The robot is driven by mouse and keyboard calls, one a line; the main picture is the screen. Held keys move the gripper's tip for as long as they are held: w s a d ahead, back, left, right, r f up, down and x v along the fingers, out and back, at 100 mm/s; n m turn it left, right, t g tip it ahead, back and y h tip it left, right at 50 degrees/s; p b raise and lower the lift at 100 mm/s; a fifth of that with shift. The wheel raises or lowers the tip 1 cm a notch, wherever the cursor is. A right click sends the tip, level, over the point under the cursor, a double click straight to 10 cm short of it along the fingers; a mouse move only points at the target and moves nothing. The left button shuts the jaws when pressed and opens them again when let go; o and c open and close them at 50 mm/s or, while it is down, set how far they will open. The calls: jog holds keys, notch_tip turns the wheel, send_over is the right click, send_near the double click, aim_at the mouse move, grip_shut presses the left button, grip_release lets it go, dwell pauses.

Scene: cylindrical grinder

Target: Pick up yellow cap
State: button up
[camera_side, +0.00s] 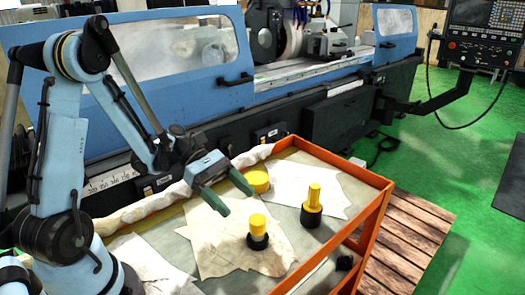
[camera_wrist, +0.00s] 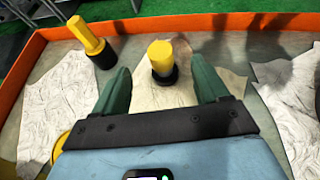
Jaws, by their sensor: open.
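Three yellow things are on the orange-rimmed cart, and I cannot tell for sure which is called the yellow cap. A short yellow cylinder (camera_side: 258,224) stands upright in a black ring (camera_side: 257,242); it shows in the wrist view (camera_wrist: 160,56) between my fingertips in the picture, beyond them. A taller stepped yellow piece (camera_side: 314,195) stands in a black base at the right. A low, wide yellow disc (camera_side: 257,181) lies at the cart's far side, partly cut off in the wrist view (camera_wrist: 59,147). My gripper (camera_side: 238,203), with green fingers, is open and empty above the cart.
The cart's orange rim (camera_side: 330,162) is raised around the top. Pale crumpled sheets (camera_side: 205,240) lie under and around the pieces. A small black object (camera_side: 345,263) is near the front right. The blue grinder (camera_side: 290,88) stands behind the cart.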

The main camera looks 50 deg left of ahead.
aim_at(255, 218)
jog(key=x, duration=0.6)
jog(key=shift+d, duration=0.1)
jog(key=shift+c, duration=0.5)
jog(key=c, duration=1)
